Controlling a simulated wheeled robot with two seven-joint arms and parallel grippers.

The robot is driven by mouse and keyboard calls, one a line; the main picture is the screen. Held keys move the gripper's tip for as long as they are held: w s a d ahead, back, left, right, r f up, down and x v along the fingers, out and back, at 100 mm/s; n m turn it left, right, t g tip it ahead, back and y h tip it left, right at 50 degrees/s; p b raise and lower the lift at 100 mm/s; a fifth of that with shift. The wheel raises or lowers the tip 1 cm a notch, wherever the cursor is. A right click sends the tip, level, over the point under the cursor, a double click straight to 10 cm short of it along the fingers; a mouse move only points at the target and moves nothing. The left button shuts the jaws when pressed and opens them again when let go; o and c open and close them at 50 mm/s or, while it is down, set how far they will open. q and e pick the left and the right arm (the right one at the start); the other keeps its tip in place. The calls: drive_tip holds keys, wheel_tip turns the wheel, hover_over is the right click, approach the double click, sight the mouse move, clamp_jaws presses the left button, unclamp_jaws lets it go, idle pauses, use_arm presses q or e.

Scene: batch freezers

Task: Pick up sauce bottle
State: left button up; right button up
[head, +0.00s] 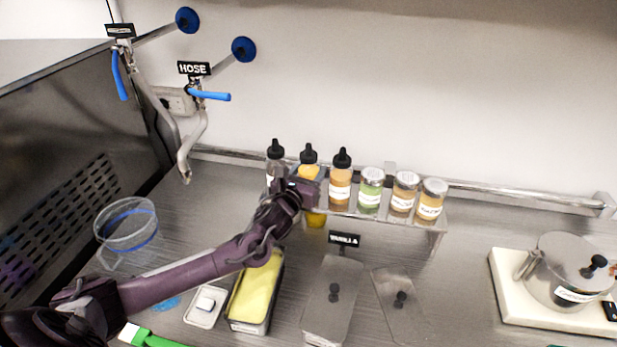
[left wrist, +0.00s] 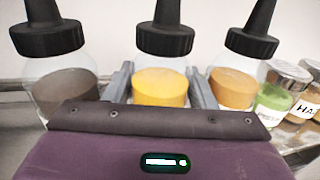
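Three sauce bottles with black pointed caps stand in a row on a raised metal shelf (head: 392,212): a dark one (head: 275,152), a yellow one (head: 308,158) and an orange-brown one (head: 340,185). My left gripper (head: 309,181) is at the yellow bottle and hides much of its body in the head view. In the left wrist view, its two grey fingers (left wrist: 160,88) stand apart on either side of the yellow bottle (left wrist: 160,50), which is upright. The dark bottle (left wrist: 62,75) and the orange-brown bottle (left wrist: 238,70) flank it. Finger contact is not clear. My right gripper is out of view.
Lidded jars (head: 371,188) stand right of the bottles on the shelf. Below are a yellow-filled tub (head: 256,290), metal lids (head: 333,290) and a clear container (head: 128,228). A pot (head: 570,270) stands on a white board at right. Hose taps (head: 195,92) hang at upper left.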

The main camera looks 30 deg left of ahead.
use_arm(q)
drive_tip(key=shift+c, duration=0.9)
drive_tip(key=shift+r, duration=0.1)
drive_tip(key=shift+w+r, duration=0.1)
drive_tip(key=shift+r, duration=0.4)
wheel_tip(320, 180, up, 19)
drive_tip(key=b, duration=0.4)
